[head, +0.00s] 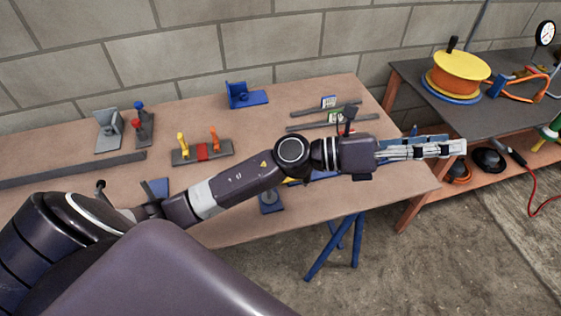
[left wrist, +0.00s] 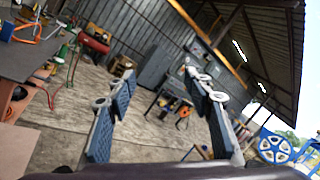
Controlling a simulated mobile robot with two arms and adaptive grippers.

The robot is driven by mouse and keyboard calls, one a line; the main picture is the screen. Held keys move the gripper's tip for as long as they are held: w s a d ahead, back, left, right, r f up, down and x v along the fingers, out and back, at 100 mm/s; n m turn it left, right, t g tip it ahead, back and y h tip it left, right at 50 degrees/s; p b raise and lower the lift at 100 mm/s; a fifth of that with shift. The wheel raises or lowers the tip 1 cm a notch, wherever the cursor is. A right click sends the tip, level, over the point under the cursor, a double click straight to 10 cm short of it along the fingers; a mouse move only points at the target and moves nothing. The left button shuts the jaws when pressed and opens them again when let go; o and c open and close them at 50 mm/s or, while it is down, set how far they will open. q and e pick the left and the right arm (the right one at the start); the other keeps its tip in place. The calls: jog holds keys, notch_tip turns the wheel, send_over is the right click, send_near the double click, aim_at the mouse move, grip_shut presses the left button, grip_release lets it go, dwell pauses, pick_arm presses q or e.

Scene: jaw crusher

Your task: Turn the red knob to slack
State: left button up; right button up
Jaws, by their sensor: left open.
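My left gripper (head: 452,148) reaches right across the brown bench in the head view, past its right end. In the left wrist view its fingers (left wrist: 160,78) are spread apart with nothing between them. I cannot clearly make out a red knob. A small stand (head: 143,128) at the left of the bench has a blue ball on top and a red part just below it. A bracket (head: 190,156) with a yellow and an orange lever and a red block stands near it. Both are far from the gripper. My right gripper is not in view.
The brown bench (head: 95,180) also bears a grey bracket (head: 107,132), a blue bracket (head: 245,95) and grey bars. A dark table (head: 455,113) at the right holds an orange and yellow reel (head: 458,75). A block wall stands behind. Open floor shows in the left wrist view.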

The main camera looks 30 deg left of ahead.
pick_arm(q)
jog(key=a+f+m+g+y, duration=0.3)
jog(key=f+m+g+y, duration=0.15)
jog(key=f, duration=0.25)
jog(key=a+f+m+g+y, duration=0.2)
jog(key=f+m+g+y, duration=0.1)
jog(key=f+m, duration=0.4)
jog(key=a+f+y, duration=0.1)
jog(key=a+y, duration=0.2)
jog(key=a, duration=0.6)
jog(key=a+f+g+y, duration=0.1)
jog(key=a+y, duration=0.3)
jog(key=a, duration=0.6)
jog(key=a+f+m+g+y, duration=0.1)
jog(key=a+f+y, duration=0.1)
jog(key=a, duration=0.7)
jog(key=shift+s+a+f+g+y, duration=0.1)
jog(key=shift+f+g+y, duration=0.1)
jog(key=shift+y, duration=0.2)
jog(key=shift+s+a+f+g+y, duration=0.1)
jog(key=shift+f+y, duration=0.1)
jog(key=shift+y, duration=0.15)
notch_tip(320, 180, down, 8)
jog(key=shift+d+r+p, duration=0.1)
jog(key=shift+r+p, duration=0.1)
jog(key=shift+p, duration=0.55)
jog(key=shift+c, duration=0.6)
jog(key=c, duration=1)
